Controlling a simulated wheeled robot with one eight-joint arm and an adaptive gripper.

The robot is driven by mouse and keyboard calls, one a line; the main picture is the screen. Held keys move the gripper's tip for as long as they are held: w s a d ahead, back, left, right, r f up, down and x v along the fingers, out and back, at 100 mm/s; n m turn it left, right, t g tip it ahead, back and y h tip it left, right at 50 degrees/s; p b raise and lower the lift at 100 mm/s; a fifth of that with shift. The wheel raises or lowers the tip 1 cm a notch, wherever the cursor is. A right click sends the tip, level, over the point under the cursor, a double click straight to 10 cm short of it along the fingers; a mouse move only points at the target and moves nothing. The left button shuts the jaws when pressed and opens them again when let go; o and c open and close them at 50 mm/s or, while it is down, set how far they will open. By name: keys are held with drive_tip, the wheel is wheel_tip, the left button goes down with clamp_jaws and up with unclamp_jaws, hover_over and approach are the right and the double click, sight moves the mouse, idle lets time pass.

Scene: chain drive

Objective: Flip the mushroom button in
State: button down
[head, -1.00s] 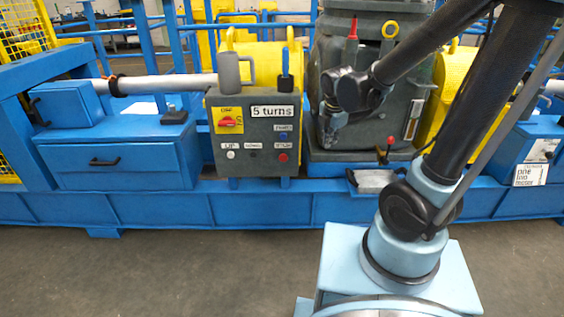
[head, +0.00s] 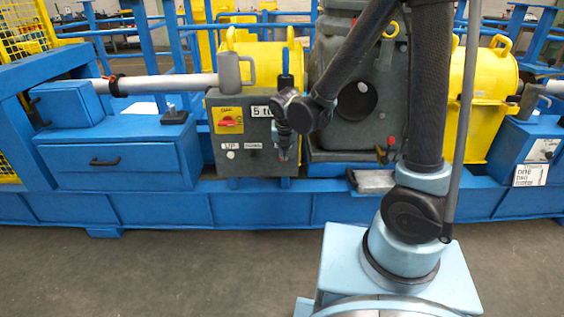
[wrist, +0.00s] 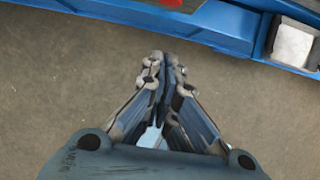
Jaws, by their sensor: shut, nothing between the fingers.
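The dark control box (head: 222,170) stands on the blue frame in the head view. Its lower right corner, where the red mushroom button showed earlier, is now covered by my gripper (head: 284,157). My gripper points down in front of that corner. I cannot tell whether it touches the box. In the wrist view my gripper (wrist: 163,60) is shut, with its fingertips together and empty.
A red rotary switch (head: 230,121) on a yellow plate and a white button (head: 231,154) are on the box's left side. A grey mug-like part (head: 228,72) stands on top. The blue frame (head: 160,207) runs along the floor, which is clear in front.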

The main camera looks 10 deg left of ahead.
drive_tip(key=w+a+f, duration=0.1)
drive_tip(key=w+f, duration=0.6)
drive_tip(key=f, duration=0.2)
drive_tip(key=shift+w+a, duration=0.3)
drive_tip(key=shift+a, duration=0.05)
idle(0.5)
drive_tip(key=shift+a+f, duration=0.1)
drive_tip(key=shift+a, duration=0.05)
